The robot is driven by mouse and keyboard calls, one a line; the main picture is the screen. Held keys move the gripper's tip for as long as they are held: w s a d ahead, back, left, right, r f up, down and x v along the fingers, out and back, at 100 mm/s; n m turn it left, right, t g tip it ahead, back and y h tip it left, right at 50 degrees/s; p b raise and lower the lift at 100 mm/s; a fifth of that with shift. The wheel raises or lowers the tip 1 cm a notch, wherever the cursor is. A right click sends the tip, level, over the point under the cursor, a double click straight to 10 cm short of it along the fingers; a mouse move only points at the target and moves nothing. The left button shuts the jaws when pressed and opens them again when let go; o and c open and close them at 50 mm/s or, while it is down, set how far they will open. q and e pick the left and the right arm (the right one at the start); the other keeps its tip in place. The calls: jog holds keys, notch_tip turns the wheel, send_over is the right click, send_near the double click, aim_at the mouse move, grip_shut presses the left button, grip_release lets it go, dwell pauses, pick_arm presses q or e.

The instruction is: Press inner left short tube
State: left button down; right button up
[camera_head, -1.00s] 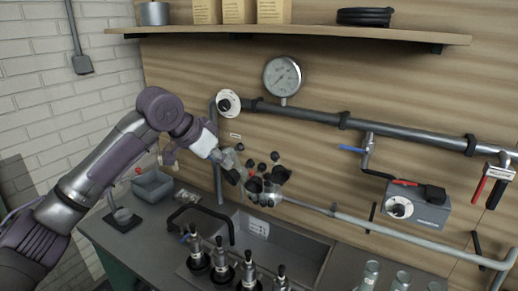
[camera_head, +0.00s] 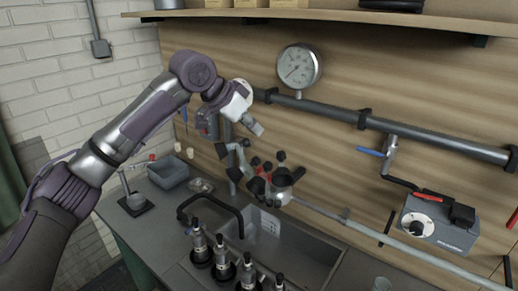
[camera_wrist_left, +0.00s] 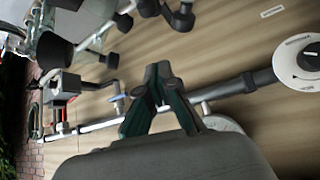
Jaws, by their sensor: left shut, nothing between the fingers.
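A claw-like cluster (camera_head: 283,178) of short metal tubes with black caps hangs on the pipe at the wooden wall, above the sink. A bit of red shows among its tubes. Black-capped tubes of it also show at the top of the left wrist view (camera_wrist_left: 180,17). I cannot tell for sure which one is the inner left short tube. My left gripper (camera_head: 257,129) is shut and empty, above and left of the cluster and apart from it. Its dark green fingers show in the left wrist view (camera_wrist_left: 158,72). My right gripper is not in view.
A round gauge (camera_head: 299,67) and a pipe (camera_head: 330,112) are on the wall above the cluster. A control box (camera_head: 437,222) is to the right. A shelf (camera_head: 330,18) runs overhead.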

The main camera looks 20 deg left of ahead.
pick_arm(q)
jog(key=f+p, duration=0.1)
jog(key=f, duration=0.1)
jog(key=f+p, duration=0.2)
jog(key=w+f+p, duration=0.1)
jog(key=f+p, duration=0.1)
jog(key=f, duration=0.1)
jog(key=shift+d+f, duration=0.1)
jog(key=shift+d, duration=0.15)
jog(key=shift+w+d+f, duration=0.15)
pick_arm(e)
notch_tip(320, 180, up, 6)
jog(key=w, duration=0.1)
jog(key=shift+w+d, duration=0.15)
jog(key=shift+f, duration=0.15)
